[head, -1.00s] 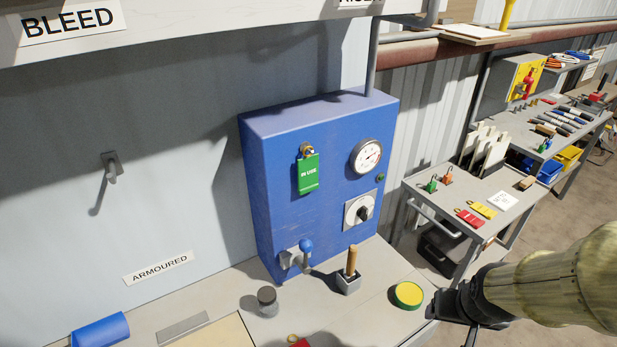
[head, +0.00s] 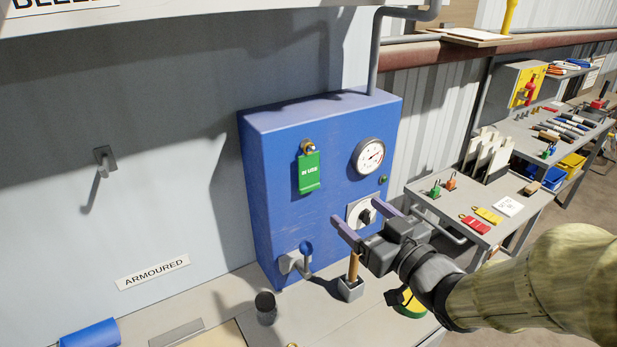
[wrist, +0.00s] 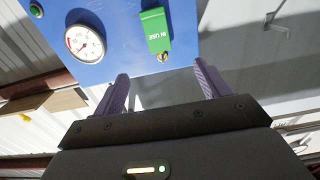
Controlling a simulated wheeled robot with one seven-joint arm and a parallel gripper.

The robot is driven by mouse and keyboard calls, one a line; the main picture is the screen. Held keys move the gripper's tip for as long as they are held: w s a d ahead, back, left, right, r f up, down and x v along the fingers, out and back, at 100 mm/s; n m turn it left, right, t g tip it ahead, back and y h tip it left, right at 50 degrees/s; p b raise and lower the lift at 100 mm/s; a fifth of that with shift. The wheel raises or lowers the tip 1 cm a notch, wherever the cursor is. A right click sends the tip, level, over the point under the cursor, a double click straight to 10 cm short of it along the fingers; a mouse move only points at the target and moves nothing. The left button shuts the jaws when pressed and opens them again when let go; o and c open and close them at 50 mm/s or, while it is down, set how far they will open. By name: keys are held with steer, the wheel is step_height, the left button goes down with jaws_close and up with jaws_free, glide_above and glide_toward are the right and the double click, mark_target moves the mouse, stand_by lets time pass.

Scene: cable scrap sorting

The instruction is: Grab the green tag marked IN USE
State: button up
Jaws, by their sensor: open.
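The green tag marked IN USE (head: 309,172) hangs from a brass hook near the top of the front of a blue box (head: 270,215). In the wrist view the tag (wrist: 155,31) appears upside down, ahead of the space between my fingers. My gripper (head: 366,222) is open and empty. In the head view it is in front of the box's lower right, to the right of and below the tag. In the wrist view my two fingers (wrist: 160,90) are apart, and neither touches the tag.
A wooden-handled tool (head: 352,267) stands in a holder below. A side table (head: 470,200) with red and yellow tags is at right.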

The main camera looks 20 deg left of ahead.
steer(key=p+x, duration=0.1)
steer(key=p, duration=0.1)
steer(key=p+x, duration=0.1)
steer(key=p, duration=0.2)
steer(key=p+x, duration=0.2)
steer(key=shift+w+r+p, duration=0.15)
steer(key=shift+r+p, duration=0.15)
steer(key=shift+p, duration=0.05)
steer(key=p, duration=0.3)
steer(key=shift+w+a, duration=0.15)
steer(key=shift+a, duration=0.1)
steer(key=p, duration=0.4)
glide_toward(309, 168)
steer(key=x, duration=0.3)
steer(key=shift+w+a+f, duration=0.15)
steer(key=shift+a, duration=0.1)
